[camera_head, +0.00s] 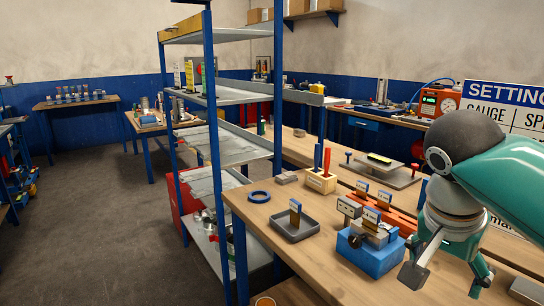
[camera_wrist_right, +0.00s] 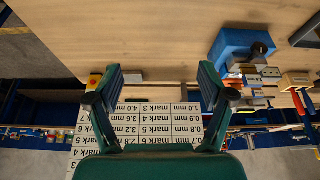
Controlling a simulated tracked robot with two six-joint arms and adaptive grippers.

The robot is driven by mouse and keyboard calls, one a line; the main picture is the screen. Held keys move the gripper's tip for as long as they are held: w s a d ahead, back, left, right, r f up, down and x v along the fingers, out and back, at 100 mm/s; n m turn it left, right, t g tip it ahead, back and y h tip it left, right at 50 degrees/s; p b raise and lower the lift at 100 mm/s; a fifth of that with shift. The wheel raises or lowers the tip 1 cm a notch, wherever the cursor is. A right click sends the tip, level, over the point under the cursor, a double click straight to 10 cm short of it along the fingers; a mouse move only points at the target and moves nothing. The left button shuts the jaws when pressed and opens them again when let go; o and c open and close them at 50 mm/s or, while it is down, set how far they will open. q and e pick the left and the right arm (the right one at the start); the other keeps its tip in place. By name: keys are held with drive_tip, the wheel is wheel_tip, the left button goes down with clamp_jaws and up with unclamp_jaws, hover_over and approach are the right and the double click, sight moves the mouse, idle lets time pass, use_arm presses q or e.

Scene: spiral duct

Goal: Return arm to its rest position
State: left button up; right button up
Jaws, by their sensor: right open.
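My right arm, teal with a dark grey joint, comes in from the right edge of the head view. My right gripper (camera_head: 447,278) hangs over the front right of the wooden workbench (camera_head: 262,232), its fingers apart. In the right wrist view the gripper (camera_wrist_right: 160,72) is open, with nothing between its fingertips. A blue block fixture (camera_head: 370,258) with metal parts on top stands just left of the gripper in the head view; it also shows at upper right in the wrist view (camera_wrist_right: 236,46). My left gripper is not in view.
A grey tray (camera_head: 294,230) with an upright tag, a blue ring (camera_head: 259,197) and a wooden holder with red and blue tools (camera_head: 321,180) are on the bench. A blue-posted shelf rack (camera_head: 243,149) stands at its left. A settings board (camera_head: 507,97) is behind my arm.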

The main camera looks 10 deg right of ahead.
drive_tip(key=w+a+f+n+g+y+p, duration=0.15)
drive_tip(key=w+a+f+n, duration=0.3)
drive_tip(key=f, duration=0.85)
drive_tip(key=w+a+f+n+y, duration=0.2)
drive_tip(key=w+a+f+n, duration=0.3)
drive_tip(key=f, duration=0.8)
drive_tip(key=s+a+f+y+p, duration=0.1)
drive_tip(key=s+a+f+y, duration=0.15)
drive_tip(key=f, duration=0.55)
drive_tip(key=s+a+f+y, duration=0.1)
drive_tip(key=s+a+f, duration=0.3)
drive_tip(key=f, duration=0.4)
drive_tip(key=s+a+f+p, duration=0.1)
drive_tip(key=s+f, duration=0.8)
drive_tip(key=s, duration=0.2)
drive_tip(key=shift+s+a+f+y, duration=0.15)
drive_tip(key=shift+s+y, duration=0.25)
